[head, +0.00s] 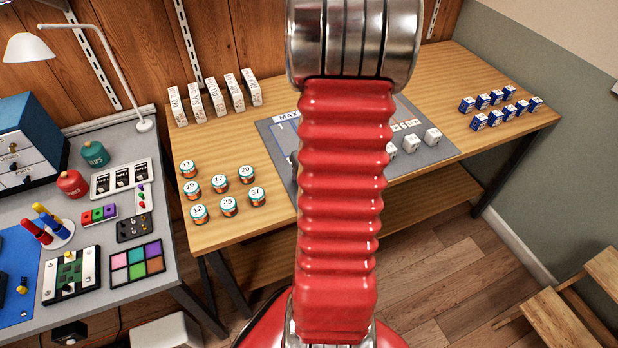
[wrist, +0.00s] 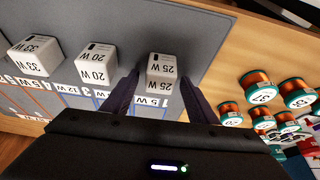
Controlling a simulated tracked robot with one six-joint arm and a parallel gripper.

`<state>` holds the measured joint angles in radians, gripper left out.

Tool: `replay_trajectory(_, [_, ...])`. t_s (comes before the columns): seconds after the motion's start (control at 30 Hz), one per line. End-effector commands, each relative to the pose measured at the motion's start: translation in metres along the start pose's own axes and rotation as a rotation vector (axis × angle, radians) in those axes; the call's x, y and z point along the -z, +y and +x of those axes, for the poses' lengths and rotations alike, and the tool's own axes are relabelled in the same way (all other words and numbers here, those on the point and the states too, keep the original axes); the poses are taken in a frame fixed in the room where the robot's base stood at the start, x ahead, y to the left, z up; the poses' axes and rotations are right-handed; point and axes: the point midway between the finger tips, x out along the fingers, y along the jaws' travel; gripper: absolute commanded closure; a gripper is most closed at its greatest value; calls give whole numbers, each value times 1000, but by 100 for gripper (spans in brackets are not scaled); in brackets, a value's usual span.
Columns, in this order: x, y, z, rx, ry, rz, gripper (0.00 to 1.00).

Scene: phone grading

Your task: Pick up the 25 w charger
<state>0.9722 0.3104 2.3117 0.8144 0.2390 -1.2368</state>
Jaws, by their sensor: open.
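The 25 W charger (wrist: 161,72) is a white block with "25 W" printed on its top and side. In the wrist view it sits on the grey mat (wrist: 215,35), at the end of a row of chargers. My gripper (wrist: 160,84) is open, with one dark finger on each side of the charger. Gaps show between the fingers and the charger; I cannot tell how far the tips reach down. In the head view my red arm hides the gripper and this charger.
A 20 W charger (wrist: 97,63) stands close left of my left finger, and a 33 W charger (wrist: 36,56) stands farther left. In the head view, white boxes (head: 216,100) and blue boxes (head: 495,110) stand on the wooden table (head: 270,95).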

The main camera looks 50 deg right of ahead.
Motion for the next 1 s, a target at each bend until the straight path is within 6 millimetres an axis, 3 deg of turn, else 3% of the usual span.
replay_trajectory(0.4, [0,0,0,0,1,0,47])
replay_trajectory(1.0, [0,0,0,0,1,0,88])
